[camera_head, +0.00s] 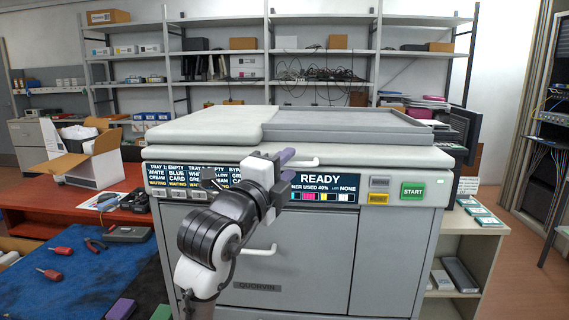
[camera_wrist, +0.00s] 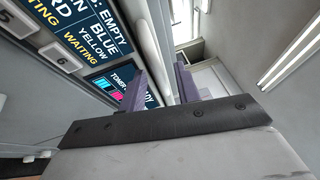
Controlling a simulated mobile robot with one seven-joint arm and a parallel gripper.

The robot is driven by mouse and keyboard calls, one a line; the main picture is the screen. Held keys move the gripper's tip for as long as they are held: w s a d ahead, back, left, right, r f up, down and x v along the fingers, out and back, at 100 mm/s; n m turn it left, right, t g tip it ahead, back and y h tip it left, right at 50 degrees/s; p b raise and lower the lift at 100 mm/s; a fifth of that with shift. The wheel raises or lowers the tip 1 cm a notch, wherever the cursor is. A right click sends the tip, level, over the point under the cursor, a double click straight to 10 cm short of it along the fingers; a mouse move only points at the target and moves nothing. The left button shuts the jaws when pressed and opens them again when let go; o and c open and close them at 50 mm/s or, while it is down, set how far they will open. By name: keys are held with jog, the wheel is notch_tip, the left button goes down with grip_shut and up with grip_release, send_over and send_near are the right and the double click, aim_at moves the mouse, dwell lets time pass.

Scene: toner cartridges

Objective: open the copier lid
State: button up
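The copier (camera_head: 395,255) stands in front of me with its lid shut flat on top. The lid has a raised cream part (camera_head: 205,125) at the left and a grey, rimmed part (camera_head: 345,124) at the right. My gripper (camera_head: 284,172) is at the copier's front, just below the lid's front edge and over the control panel. In the wrist view my gripper's two purple fingers (camera_wrist: 160,88) are apart. A pale edge strip (camera_wrist: 152,50) runs into the space between them; whether they touch it I cannot tell. My arm hides the middle of the panel.
The panel reads READY and has a green START button (camera_head: 412,190). A front door handle (camera_head: 259,251) sits below my gripper. A table with a blue mat (camera_head: 75,255) and tools is at the left. Shelves (camera_head: 225,52) stand behind, and a low shelf (camera_head: 480,230) is at the right.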

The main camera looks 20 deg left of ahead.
grip_shut()
dwell(0.3)
